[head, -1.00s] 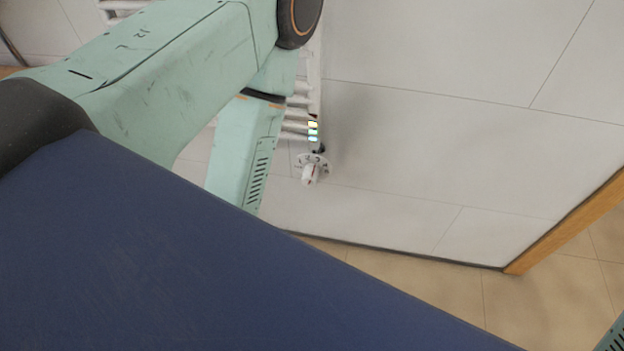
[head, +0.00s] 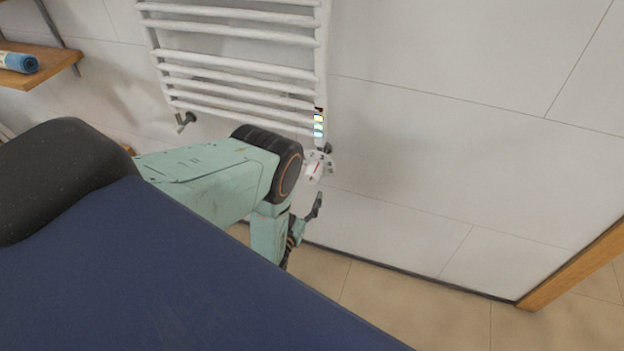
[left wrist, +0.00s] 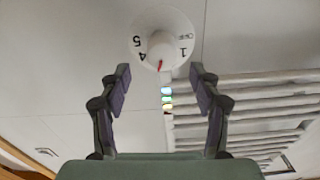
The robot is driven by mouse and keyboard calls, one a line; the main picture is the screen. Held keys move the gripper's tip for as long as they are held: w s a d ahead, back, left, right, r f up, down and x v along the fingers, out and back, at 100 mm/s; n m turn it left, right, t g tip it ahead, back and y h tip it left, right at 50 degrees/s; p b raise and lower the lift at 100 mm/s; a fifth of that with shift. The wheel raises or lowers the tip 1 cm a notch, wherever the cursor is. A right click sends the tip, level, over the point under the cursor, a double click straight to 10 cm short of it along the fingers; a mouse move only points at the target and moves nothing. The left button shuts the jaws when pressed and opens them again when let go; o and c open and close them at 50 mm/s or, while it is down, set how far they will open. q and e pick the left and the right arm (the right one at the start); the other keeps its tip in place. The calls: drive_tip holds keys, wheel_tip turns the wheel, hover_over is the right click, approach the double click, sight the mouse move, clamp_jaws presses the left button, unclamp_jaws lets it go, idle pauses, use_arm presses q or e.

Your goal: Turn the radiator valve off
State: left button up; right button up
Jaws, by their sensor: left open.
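The radiator valve is a white knob (head: 315,170) with a red mark, at the lower right end of the white towel radiator (head: 240,80). In the left wrist view the knob (left wrist: 160,45) shows a numbered dial, with the red mark at its near edge, just beyond and between the fingertips. My left gripper (head: 312,208) is just below the knob in the head view, partly hidden by my arm. In the left wrist view the left gripper (left wrist: 160,78) is open and empty, its two fingers apart. My right gripper is not in view.
A small coloured strip (head: 318,124) is on the radiator post above the knob. The tiled wall (head: 440,130) is close behind. A wooden shelf (head: 40,72) with a blue roll (head: 18,62) is at upper left. The wall to the right is clear.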

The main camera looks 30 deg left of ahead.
sight(310, 181)
use_arm(q)
drive_tip(key=b+x, duration=0.1)
drive_tip(key=x, duration=0.6)
drive_tip(key=shift+a+b, duration=0.15)
drive_tip(key=shift+b, duration=0.25)
drive_tip(key=shift+w+r, duration=0.1)
drive_tip(key=shift+w, duration=0.05)
drive_tip(key=shift+a, duration=0.1)
drive_tip(key=shift+c, duration=0.3)
drive_tip(key=c, duration=1.1)
